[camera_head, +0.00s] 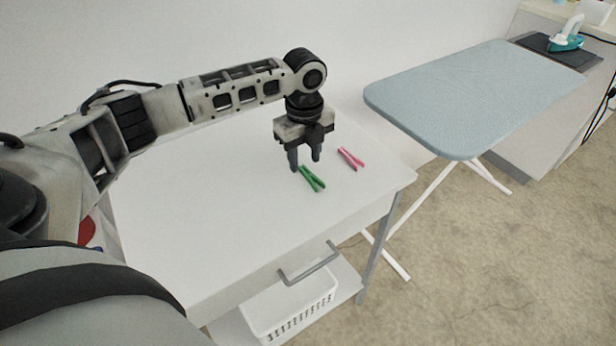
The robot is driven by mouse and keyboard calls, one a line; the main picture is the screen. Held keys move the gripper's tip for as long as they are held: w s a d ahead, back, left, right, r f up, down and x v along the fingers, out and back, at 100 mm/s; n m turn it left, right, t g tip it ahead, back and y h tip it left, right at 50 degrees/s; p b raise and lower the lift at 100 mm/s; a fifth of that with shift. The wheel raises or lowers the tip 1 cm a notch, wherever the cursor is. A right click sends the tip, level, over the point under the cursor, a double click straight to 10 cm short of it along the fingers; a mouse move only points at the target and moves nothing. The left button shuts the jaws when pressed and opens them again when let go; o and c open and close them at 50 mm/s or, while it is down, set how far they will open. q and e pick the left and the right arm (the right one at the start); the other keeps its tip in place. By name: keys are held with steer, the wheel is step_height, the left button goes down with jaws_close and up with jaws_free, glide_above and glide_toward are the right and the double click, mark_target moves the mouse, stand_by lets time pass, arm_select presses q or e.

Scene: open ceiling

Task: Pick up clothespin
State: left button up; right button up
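A green clothespin (312,179) lies on the white table top (220,220). A pink clothespin (351,158) lies to its right, a little farther back. My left gripper (305,164) points down above the table beside the green clothespin, at its far end. Its two fingers are apart with nothing seen between them. Whether the fingertips touch the table or the clothespin is hard to tell. My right gripper is not in view.
A white basket (290,306) sits on the shelf below the table top. A blue ironing board (470,95) stands to the right. An iron (567,38) rests on a counter at the far right. The left part of the table top is clear.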

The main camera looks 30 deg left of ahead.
arm_select(q)
step_height(320, 180, down, 2)
steer(key=shift+f, duration=0.15)
jaws_close()
steer(key=shift+r, duration=0.2)
